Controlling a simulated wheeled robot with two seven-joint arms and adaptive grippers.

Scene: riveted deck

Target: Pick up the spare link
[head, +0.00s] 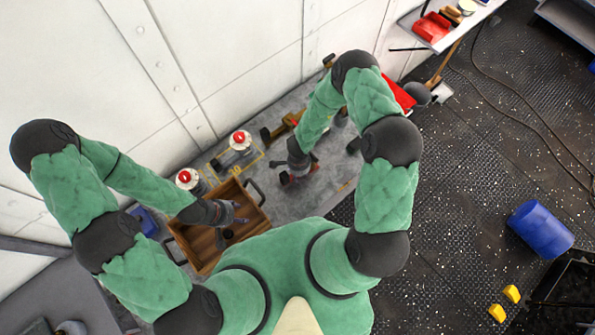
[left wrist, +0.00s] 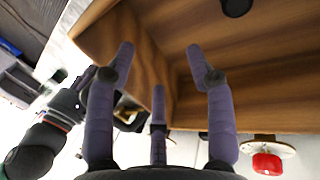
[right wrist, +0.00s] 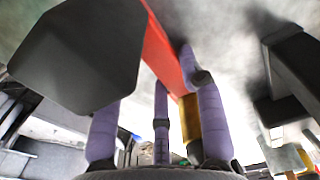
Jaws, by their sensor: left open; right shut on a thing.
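My right gripper (right wrist: 160,105) is shut on a red and brass-coloured bar (right wrist: 165,55) with a dark grey angular end. In the head view this gripper (head: 291,175) is low over the bench, and the arm partly hides what it holds. I cannot tell for sure whether this bar is the spare link. A yellow-brown piece with dark ends (head: 290,121) lies behind it on the bench, partly hidden by my arm. My left gripper (head: 236,214) is over the wooden crate (head: 198,262). In the left wrist view its fingers (left wrist: 160,60) are open and empty beside the crate wall.
A dark round thing (head: 228,233) lies in the crate. A blue item (head: 147,221) is left of the crate. A blue drum (head: 540,229) and yellow blocks (head: 511,293) are on the deck at right.

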